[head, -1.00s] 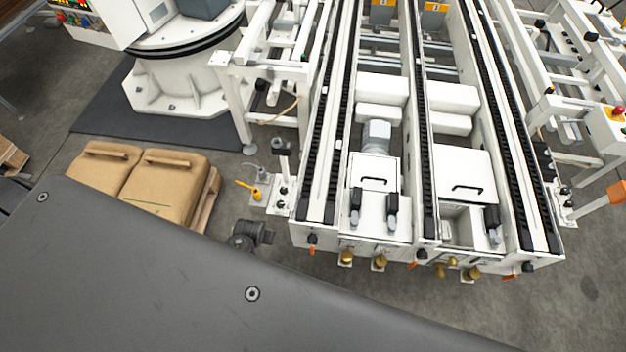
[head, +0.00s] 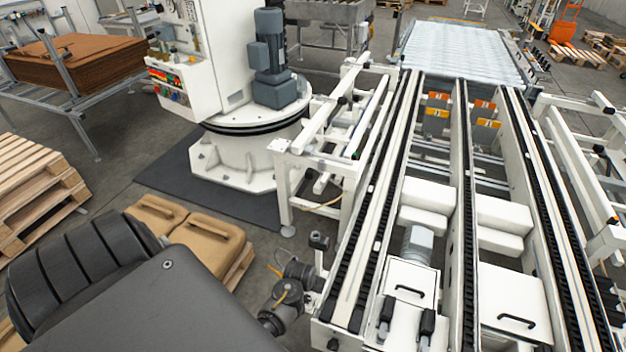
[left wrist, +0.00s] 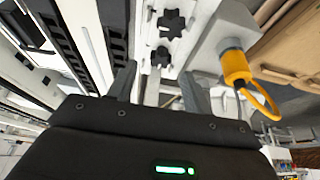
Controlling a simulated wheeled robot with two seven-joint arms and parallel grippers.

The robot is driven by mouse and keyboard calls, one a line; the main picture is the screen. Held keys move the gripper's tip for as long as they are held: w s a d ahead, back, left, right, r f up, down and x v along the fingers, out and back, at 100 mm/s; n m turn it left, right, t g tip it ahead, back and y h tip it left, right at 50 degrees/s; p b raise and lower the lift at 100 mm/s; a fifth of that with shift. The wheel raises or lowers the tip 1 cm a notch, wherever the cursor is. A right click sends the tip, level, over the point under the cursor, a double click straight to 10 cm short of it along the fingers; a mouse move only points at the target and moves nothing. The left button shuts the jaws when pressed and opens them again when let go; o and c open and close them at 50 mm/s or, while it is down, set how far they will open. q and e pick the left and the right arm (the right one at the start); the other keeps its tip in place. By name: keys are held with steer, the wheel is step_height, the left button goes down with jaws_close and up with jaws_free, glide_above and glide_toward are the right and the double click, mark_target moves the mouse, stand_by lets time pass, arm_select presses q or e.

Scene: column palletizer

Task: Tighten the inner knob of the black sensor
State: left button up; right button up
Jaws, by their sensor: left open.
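Two black star-shaped knobs sit on a white bracket in the left wrist view: an upper knob (left wrist: 172,22) and a lower knob (left wrist: 160,57). I cannot tell for sure which is the inner one. My left gripper (left wrist: 160,84) is open, its two grey fingers apart at either side of the bracket below the lower knob. I see nothing held between them. In the head view a small black sensor block (head: 319,241) tops a post beside the conveyor's left rail, and my left arm's end reaches to the bracket just below it. The knobs are not distinguishable there.
The white conveyor frame (head: 345,295) is at the right. A white robot pedestal (head: 235,155) stands behind.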

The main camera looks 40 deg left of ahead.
arm_select(q)
steer(key=shift+x, duration=1.95)
steer(key=shift+c, duration=0.2)
